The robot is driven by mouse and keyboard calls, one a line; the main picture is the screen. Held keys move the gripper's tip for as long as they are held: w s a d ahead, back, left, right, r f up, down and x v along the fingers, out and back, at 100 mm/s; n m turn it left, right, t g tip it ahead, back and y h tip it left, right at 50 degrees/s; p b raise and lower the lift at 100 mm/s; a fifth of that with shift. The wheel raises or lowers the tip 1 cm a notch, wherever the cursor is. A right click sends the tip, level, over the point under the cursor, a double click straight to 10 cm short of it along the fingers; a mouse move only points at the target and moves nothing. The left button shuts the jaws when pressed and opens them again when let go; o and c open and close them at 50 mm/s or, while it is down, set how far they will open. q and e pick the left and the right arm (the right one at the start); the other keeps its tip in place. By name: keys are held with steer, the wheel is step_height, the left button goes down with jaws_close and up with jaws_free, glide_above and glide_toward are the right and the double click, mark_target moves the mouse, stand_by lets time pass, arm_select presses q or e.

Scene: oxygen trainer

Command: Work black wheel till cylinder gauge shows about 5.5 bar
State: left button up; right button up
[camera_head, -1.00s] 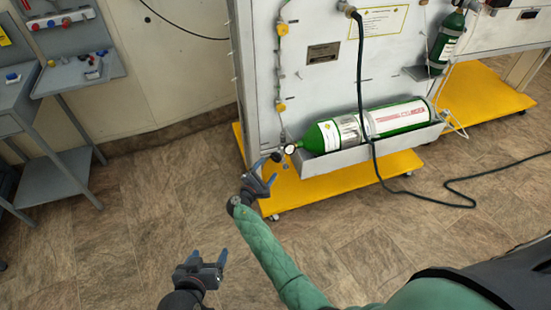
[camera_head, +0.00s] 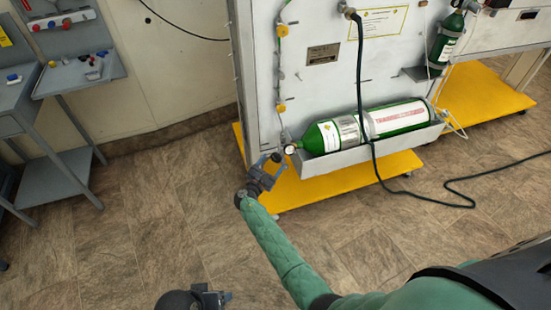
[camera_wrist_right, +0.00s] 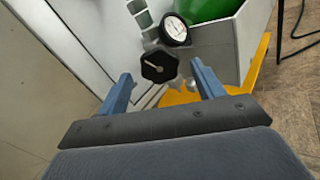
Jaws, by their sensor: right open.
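The black wheel (camera_wrist_right: 159,67) shows in the right wrist view, with a light pointer line on its face. Beside it, up and right, is the round white-faced cylinder gauge (camera_wrist_right: 175,30); its reading is too small to tell. The gauge also shows in the head view (camera_head: 291,150) at the left end of the green cylinder (camera_head: 405,117). My right gripper (camera_head: 270,167) is open just in front of the wheel, which appears between its two blue fingers in the wrist view. I see no clear contact. My left gripper (camera_head: 211,297) is at the bottom edge, partly cut off.
The cylinder lies in a grey tray (camera_head: 385,144) on the white panel (camera_head: 322,85), above a yellow base (camera_head: 345,182). A black hose (camera_head: 362,75) hangs in front of the cylinder. A grey side table (camera_head: 80,78) stands at left. The floor (camera_head: 150,230) between is clear.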

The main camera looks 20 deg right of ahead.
mark_target(275, 159)
arm_select(q)
steer(key=shift+s+a+r, duration=0.15)
steer(key=shift+a+r, duration=0.25)
arm_select(e)
steer(key=shift+x, duration=1.75)
steer(key=c, duration=1)
steer(key=shift+f+b, duration=0.15)
steer(key=shift+b, duration=0.2)
steer(key=shift+m+b, duration=0.9)
steer(key=m+b, duration=0.2)
steer(key=b, duration=0.1)
steer(key=shift+f, duration=0.1)
steer(key=m+b, duration=0.2)
steer(key=shift+m, duration=0.3)
arm_select(q)
steer(key=w+d+f+t, duration=0.1)
steer(key=d+f, duration=0.1)
steer(key=f, duration=1.2)
steer(key=d+f+t, duration=0.2)
steer(key=f, duration=1.3)
steer(key=shift+w+d+n+h+b, duration=0.3)
steer(key=shift+w+h+b, duration=0.05)
steer(key=shift+w+h, duration=0.05)
arm_select(e)
steer(key=shift+r, duration=0.25)
